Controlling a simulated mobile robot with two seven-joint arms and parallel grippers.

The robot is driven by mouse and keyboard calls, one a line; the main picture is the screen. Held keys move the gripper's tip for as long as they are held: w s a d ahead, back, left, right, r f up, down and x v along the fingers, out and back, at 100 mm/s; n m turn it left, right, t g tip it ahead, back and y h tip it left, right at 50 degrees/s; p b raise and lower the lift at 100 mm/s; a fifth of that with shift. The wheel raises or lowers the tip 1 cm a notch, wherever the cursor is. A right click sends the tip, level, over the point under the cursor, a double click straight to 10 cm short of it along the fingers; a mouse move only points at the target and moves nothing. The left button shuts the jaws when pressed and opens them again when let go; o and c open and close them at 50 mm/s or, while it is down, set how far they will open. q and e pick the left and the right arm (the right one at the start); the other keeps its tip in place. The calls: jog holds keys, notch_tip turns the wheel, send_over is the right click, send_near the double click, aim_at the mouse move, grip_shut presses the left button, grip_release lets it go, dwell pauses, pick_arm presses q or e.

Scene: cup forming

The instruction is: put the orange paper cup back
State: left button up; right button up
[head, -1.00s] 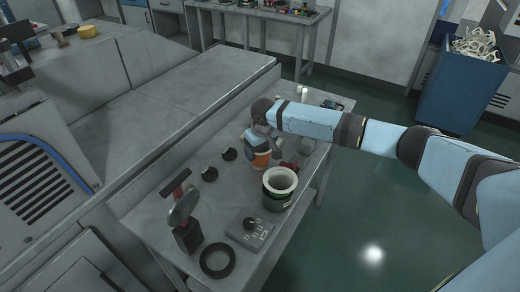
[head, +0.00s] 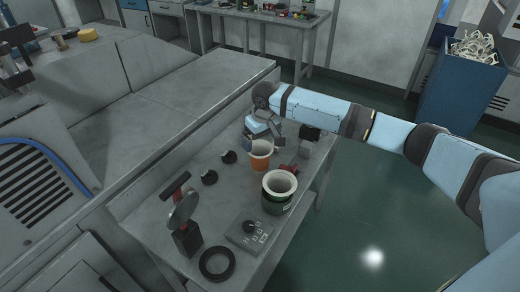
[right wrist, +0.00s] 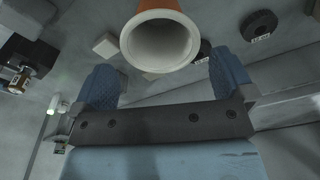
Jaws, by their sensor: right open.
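The orange paper cup (head: 260,160) stands upright on the grey metal table (head: 225,190), its pale rim facing up. It also shows in the right wrist view (right wrist: 160,42), where I look into its empty inside. My right gripper (head: 262,134) is just behind and above the cup in the head view. In the right wrist view its two blue fingers (right wrist: 163,80) are spread apart, with nothing between them, and the cup lies beyond their tips. My left gripper is in neither view.
A dark green container with a white rim (head: 279,190) stands in front of the cup. Two black discs (head: 229,156) lie to its left. A round mirror-like tool (head: 184,210), a control box (head: 249,232) and a black ring (head: 217,263) are nearer. A blue bin (head: 460,85) stands far right.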

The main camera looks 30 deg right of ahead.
jog(key=r, duration=0.5)
jog(key=shift+s+r, duration=0.25)
jog(key=shift+s, duration=0.05)
